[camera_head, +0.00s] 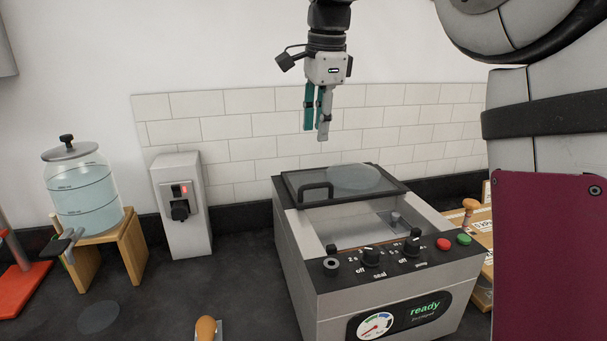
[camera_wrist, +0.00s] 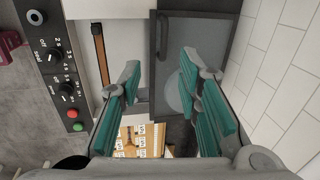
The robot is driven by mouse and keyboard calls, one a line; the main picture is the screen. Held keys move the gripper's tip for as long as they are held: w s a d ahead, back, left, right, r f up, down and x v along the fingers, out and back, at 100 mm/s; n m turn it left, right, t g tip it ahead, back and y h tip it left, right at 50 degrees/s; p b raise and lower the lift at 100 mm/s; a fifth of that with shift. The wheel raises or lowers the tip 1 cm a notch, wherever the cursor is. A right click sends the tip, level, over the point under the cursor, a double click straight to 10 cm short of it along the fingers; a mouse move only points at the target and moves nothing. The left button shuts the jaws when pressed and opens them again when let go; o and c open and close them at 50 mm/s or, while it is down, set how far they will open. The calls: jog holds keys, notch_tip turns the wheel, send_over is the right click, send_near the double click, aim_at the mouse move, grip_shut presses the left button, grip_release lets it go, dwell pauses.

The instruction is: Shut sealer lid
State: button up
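The sealer (camera_head: 390,287) is a grey box with a black control panel and a display reading "ready". Its glass lid (camera_head: 325,186) has a black frame and a black handle (camera_head: 316,187). The lid is open, over the back part of the box, leaving the front of the pale chamber (camera_head: 345,225) uncovered. My gripper (camera_head: 316,134) hangs above and behind the lid, apart from it. In the wrist view my gripper (camera_wrist: 160,78) has its teal-padded fingers spread with nothing between them. The lid (camera_wrist: 195,30) and handle (camera_wrist: 163,22) show beyond the fingertips.
A water jar (camera_head: 84,190) on a wooden stand and a grey box (camera_head: 182,205) with a red display stand left of the sealer. A tiled wall (camera_head: 240,135) rises behind. Wooden items (camera_head: 480,230) lie right of the sealer. A wooden-handled tool (camera_head: 206,328) lies in front.

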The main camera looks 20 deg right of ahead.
aim_at(315, 186)
jog(key=x, duration=0.4)
jog(key=p+x, duration=0.1)
jog(key=x, duration=0.4)
jog(key=p+x, duration=0.1)
jog(key=x, duration=0.4)
jog(key=shift+w+d, duration=0.25)
jog(key=shift+w, duration=0.1)
grip_shut()
